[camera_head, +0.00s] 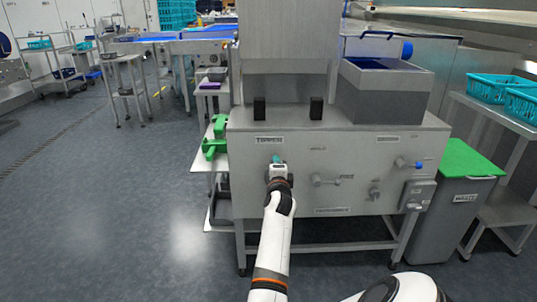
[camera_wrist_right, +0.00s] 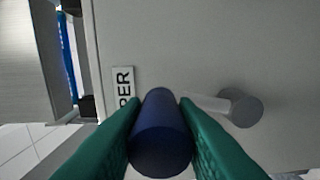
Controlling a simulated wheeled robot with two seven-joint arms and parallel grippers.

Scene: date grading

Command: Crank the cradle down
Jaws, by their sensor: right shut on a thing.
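My right gripper (camera_head: 278,164) is at the front panel of the grey machine (camera_head: 345,150), just below a label at the panel's upper left. In the right wrist view its green fingers (camera_wrist_right: 160,135) are shut on a dark blue crank handle (camera_wrist_right: 160,130), one on each side. A short grey crank arm (camera_wrist_right: 207,102) runs from behind the handle to a round hub (camera_wrist_right: 240,107) on the panel. In the head view my gripper hides this crank. I cannot make out the cradle for certain in either view. My left gripper is out of view.
The panel also bears a grey lever (camera_head: 325,181), a knob (camera_head: 375,190) and a blue-tipped control (camera_head: 416,165). A waste bin with a green lid (camera_head: 466,158) stands at right. Green parts (camera_head: 214,147) lie on a side shelf at left. The floor (camera_head: 130,210) at left is clear.

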